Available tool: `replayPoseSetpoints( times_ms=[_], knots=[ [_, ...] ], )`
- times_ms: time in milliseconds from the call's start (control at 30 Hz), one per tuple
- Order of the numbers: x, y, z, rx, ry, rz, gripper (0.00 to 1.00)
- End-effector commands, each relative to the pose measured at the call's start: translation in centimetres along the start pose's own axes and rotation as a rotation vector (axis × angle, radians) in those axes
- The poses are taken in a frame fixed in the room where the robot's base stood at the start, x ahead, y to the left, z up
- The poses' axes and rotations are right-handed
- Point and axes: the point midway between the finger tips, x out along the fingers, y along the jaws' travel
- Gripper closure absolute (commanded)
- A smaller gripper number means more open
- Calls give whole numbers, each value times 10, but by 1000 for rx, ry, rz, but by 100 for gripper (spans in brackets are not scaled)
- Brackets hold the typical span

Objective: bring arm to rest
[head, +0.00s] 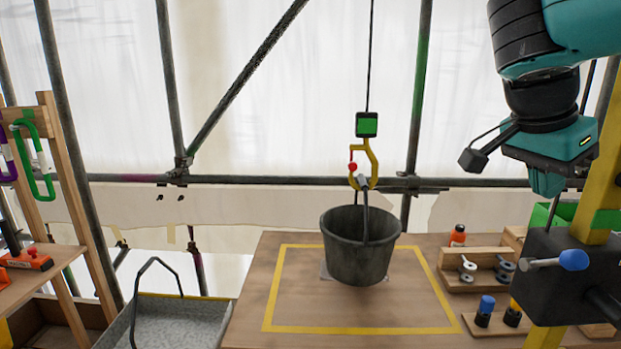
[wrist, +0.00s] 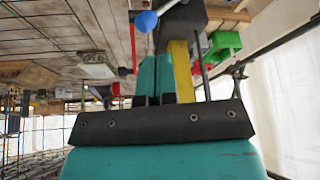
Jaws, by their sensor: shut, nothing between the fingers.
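My gripper (head: 546,184) hangs at the upper right of the head view, pointing down, above the dark box with the blue-knobbed lever. In the wrist view its two teal fingers (wrist: 155,100) are together with nothing between them. The blue-knobbed lever (head: 572,260) shows below my gripper in the head view, and the knob also shows in the wrist view (wrist: 146,21). My gripper appears apart from it. A dark bucket (head: 361,258) hangs from a yellow hook (head: 372,160) over the wooden table.
The wooden table (head: 250,318) carries a yellow taped square. A wooden rack (head: 470,284) with small parts and a yellow post (head: 603,165) stand at the right. A grey tray (head: 165,320) and a wooden rack with carabiners (head: 40,160) are at the left. Scaffold poles cross behind.

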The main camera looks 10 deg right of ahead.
Motion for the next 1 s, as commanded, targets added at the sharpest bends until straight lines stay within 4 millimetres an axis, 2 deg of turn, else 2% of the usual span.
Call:
replayPoseSetpoints(
  times_ms=[167,233,400,500,600,700,1000],
  knots=[
    [21,-6,66,-660,-98,-171,100],
    [26,0,102,-924,-151,-262,100],
    [23,39,190,-1479,-299,-523,100],
    [15,68,228,-1699,-376,-671,100],
    [7,90,251,-1835,-430,-784,100],
    [2,102,262,-1899,-459,-844,100],
    [0,106,265,-1916,-468,-861,100]
  ],
)
